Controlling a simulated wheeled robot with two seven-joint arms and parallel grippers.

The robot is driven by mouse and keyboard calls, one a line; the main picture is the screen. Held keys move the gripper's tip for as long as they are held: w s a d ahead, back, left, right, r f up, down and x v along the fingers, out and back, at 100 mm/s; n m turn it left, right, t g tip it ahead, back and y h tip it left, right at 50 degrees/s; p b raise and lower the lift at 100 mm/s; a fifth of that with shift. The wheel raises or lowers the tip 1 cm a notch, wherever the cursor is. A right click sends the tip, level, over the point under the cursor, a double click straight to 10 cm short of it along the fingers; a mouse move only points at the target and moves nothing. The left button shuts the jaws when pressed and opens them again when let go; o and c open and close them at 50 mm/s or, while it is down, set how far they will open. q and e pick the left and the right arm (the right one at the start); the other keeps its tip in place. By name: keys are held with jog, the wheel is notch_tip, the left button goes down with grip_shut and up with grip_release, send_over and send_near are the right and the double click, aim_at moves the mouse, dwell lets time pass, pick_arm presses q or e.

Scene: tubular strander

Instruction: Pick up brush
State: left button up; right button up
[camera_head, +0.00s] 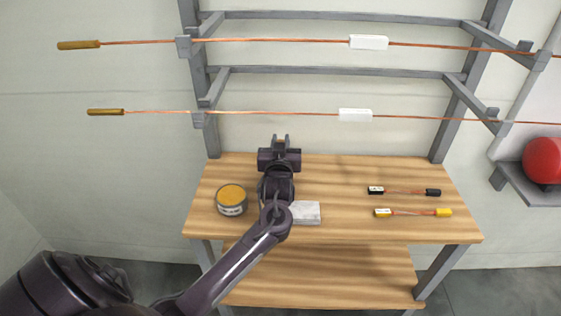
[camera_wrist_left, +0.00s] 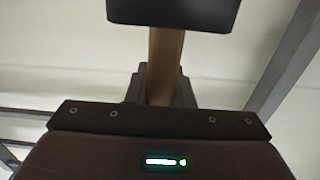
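My left gripper (camera_head: 280,140) is at the back of the wooden table, pointing toward the wall. In the left wrist view its fingers (camera_wrist_left: 162,88) close on both sides of the wooden handle of the brush (camera_wrist_left: 165,55). A dark block, seemingly the brush's head, is at the top of that view, cut off by the frame edge. In the head view only a small tan bit shows between the fingers; my arm hides the rest. My right gripper is in neither view.
The table (camera_head: 340,175) holds an orange-topped can (camera_head: 231,200), a white block (camera_head: 306,212), a black-ended cable piece (camera_head: 404,191) and a yellow-ended one (camera_head: 412,212). Above, a grey rack (camera_head: 340,70) carries two copper rods with wooden handles. A red round object (camera_head: 544,160) is at right.

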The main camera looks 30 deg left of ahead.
pick_arm(q)
grip_shut()
jog(key=shift+r, duration=0.1)
notch_tip(320, 180, up, 10)
jog(key=b, duration=0.1)
dwell(0.5)
